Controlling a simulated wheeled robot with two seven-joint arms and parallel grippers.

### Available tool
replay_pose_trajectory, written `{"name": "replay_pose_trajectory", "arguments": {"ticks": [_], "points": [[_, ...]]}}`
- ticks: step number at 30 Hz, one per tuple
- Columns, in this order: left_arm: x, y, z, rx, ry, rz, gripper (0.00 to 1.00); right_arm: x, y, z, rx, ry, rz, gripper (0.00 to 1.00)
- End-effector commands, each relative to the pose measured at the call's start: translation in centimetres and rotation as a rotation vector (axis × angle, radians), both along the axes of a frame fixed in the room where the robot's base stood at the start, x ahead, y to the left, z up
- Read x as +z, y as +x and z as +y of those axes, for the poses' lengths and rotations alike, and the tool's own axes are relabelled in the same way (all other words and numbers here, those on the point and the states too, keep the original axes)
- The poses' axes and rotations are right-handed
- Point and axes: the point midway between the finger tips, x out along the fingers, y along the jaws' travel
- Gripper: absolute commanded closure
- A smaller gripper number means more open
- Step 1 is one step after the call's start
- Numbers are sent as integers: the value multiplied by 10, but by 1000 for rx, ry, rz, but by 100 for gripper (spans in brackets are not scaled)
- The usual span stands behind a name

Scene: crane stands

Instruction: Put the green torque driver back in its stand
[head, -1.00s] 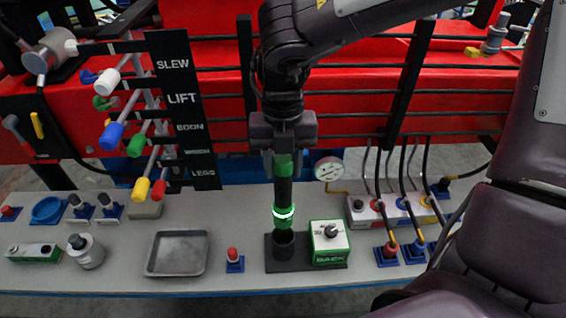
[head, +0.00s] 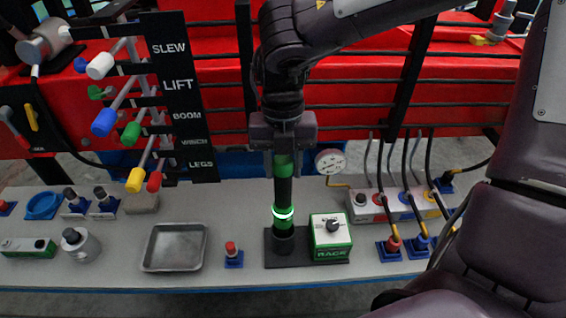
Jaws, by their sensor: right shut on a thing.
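The green torque driver (head: 284,192) is a black and green upright rod with a glowing green-white ring low on its body. My right gripper (head: 283,163) is shut on its green top and points straight down. The stand (head: 284,244) is a black cup on a dark base plate on the bench. The driver's lower end meets the cup's mouth and its tip is hidden, so it seems to be in the cup. My left gripper is not in view.
A green and white box with a knob (head: 331,232) stands right beside the cup on the same plate. A red-capped plug (head: 232,253) and a metal tray (head: 175,247) are to the left. A gauge (head: 330,161) and hoses (head: 395,190) are to the right.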

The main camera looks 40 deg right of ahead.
Motion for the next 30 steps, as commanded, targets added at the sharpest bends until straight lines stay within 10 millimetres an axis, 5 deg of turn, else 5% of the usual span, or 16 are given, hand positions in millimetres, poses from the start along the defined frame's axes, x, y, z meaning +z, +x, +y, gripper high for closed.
{"name": "replay_pose_trajectory", "arguments": {"ticks": [30], "points": [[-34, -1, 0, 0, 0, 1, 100, -36, 1, 0, 0, 1, -3, 100]]}}
